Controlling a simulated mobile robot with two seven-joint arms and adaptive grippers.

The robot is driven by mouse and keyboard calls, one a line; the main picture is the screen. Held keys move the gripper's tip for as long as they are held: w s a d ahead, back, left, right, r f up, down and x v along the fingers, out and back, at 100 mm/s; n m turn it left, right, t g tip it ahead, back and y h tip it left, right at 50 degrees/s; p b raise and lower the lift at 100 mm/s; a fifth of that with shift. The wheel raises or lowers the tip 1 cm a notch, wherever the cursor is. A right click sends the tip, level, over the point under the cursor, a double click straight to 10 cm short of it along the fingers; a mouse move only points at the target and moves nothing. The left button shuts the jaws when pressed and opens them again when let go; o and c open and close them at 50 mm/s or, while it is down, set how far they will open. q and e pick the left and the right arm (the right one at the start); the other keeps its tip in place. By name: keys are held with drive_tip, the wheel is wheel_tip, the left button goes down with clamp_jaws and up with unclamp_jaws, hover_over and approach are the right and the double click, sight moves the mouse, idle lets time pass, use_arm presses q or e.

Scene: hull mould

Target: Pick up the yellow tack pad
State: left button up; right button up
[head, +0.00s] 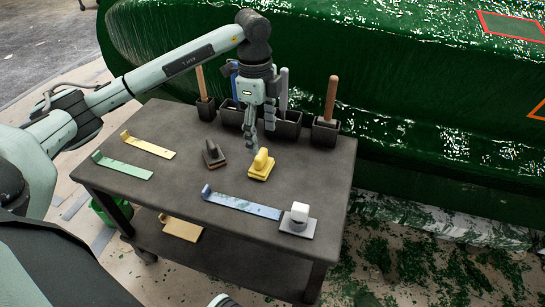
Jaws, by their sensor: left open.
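The yellow tack pad (260,166) is a small block with a raised grip. It lies on the dark grey table (180,198), right of the middle. My left gripper (251,143) points down from above, close behind the pad. Its fingers are apart and nothing is between them. In this view the fingertips end just beyond the pad, and I cannot tell their exact height above the table.
A dark sanding pad (213,154) lies left of the yellow pad. Green (122,167), yellow (148,145) and blue (242,203) strips and a white-topped block (298,220) surround it. Black holders with handled tools (325,128) line the back edge, before the green hull (420,110).

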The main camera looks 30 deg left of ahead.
sight(261, 153)
use_arm(q)
drive_tip(key=shift+w+a+r+y, duration=0.25)
drive_tip(key=shift+w+a+y, duration=0.05)
drive_tip(key=shift+a, duration=0.35)
drive_tip(key=shift+a+f+n, duration=0.1)
drive_tip(key=shift+f+n, duration=0.1)
drive_tip(key=shift+n, duration=0.1)
drive_tip(key=f, duration=0.4)
drive_tip(key=d+f, duration=0.1)
drive_tip(key=f, duration=0.2)
drive_tip(key=shift+s+f, duration=0.1)
drive_tip(key=shift+s, duration=0.15)
use_arm(e)
drive_tip(key=shift+w+d+f, duration=0.15)
drive_tip(key=shift+f, duration=0.1)
use_arm(q)
drive_tip(key=c, duration=1.3)
drive_tip(key=shift+o, duration=0.2)
